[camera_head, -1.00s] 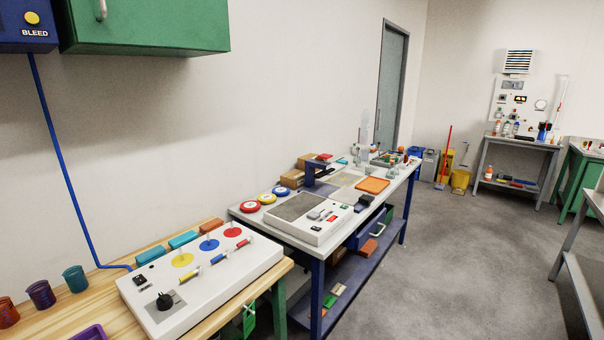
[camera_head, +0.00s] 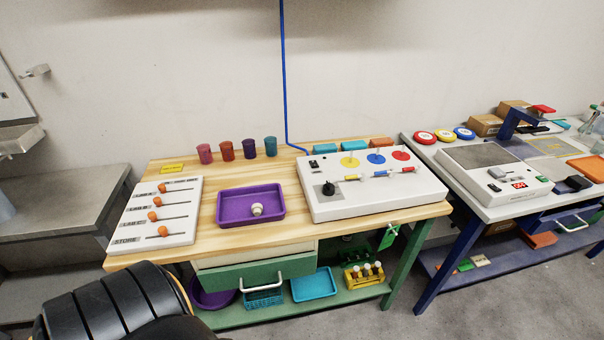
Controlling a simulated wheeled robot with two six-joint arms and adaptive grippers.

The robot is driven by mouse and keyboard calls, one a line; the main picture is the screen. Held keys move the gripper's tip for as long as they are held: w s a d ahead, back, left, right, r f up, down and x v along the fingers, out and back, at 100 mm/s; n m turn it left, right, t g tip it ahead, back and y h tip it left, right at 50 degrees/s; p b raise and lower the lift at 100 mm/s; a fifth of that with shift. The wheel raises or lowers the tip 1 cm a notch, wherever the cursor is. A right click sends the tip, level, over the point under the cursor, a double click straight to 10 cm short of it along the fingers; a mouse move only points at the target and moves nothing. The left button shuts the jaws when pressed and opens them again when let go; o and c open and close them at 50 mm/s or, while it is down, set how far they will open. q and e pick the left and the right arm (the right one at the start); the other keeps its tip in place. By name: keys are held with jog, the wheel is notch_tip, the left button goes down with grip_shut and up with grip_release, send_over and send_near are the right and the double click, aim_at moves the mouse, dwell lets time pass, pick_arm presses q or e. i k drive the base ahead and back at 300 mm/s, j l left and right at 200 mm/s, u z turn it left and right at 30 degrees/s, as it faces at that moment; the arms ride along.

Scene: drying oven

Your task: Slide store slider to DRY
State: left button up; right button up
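A white slider panel (camera_head: 150,222) lies on the left end of the wooden table. It has several rows with orange knobs on dark slots, labelled LAB A, LAB B, LAB C and STORE; the top label is too small to read surely. The store slider (camera_head: 163,232) is the lowest row, and its orange knob sits near the middle of its slot. No DRY mark is legible on the panel. A dark ribbed part of my own arm fills the lower left, below the panel. Neither gripper is in view.
A purple tray (camera_head: 236,219) with a white round object is right of the panel. A white console (camera_head: 420,189) with coloured discs stands further right. Several cups (camera_head: 227,150) line the back. A yellow label (camera_head: 173,168) lies behind the panel.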

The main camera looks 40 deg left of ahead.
aim_at(162, 230)
jog(key=u, duration=2.45)
